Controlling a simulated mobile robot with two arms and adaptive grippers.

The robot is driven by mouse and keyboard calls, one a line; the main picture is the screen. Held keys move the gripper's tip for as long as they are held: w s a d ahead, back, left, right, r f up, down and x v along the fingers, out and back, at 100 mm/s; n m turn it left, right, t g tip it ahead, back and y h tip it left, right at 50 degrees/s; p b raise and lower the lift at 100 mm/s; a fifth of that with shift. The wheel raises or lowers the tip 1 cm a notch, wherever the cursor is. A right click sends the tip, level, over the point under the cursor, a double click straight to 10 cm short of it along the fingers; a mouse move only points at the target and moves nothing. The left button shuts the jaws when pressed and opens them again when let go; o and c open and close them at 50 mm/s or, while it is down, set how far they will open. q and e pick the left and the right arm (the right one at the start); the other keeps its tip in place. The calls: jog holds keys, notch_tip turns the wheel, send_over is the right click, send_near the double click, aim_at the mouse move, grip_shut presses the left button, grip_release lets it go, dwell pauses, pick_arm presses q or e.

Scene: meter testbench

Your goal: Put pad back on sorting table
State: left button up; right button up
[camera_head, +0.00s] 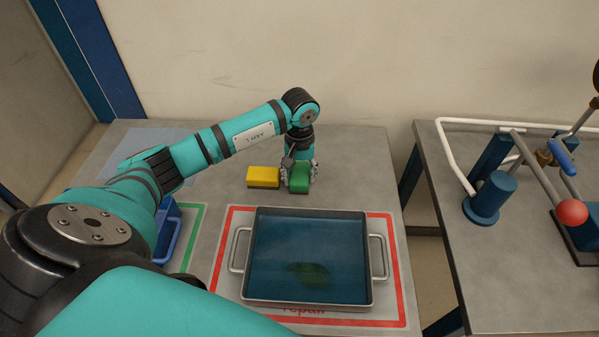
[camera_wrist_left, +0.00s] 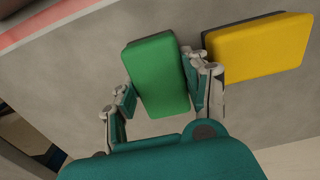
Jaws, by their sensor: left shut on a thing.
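A green pad (camera_head: 300,178) is between the fingers of my left gripper (camera_head: 299,171), behind the square pan on the sorting table (camera_head: 365,160). My left gripper is shut on it. The green pad also shows in the left wrist view (camera_wrist_left: 158,75), with a finger of the gripper (camera_wrist_left: 160,92) on each side. I cannot tell whether the pad touches the table. A yellow pad (camera_head: 263,177) with a dark underside lies just left of the green one, and it shows in the left wrist view (camera_wrist_left: 258,48) close beside one finger. My right gripper is out of view.
A metal pan (camera_head: 367,290) of bluish liquid with a dark green patch stands inside a red-framed "repair" area (camera_head: 399,270). A blue bin (camera_head: 170,228) is partly hidden behind my left arm. A second table (camera_head: 520,290) with pipes stands right, across a gap.

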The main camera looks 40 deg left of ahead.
aim_at(300, 173)
pick_arm(q)
jog(key=shift+f, duration=0.15)
jog(key=o, duration=0.6)
jog(key=shift+o, duration=0.6)
jog(key=shift+r, duration=0.4)
notch_tip(300, 173, up, 12)
jog(key=b, duration=0.2)
jog(key=shift+f, duration=0.2)
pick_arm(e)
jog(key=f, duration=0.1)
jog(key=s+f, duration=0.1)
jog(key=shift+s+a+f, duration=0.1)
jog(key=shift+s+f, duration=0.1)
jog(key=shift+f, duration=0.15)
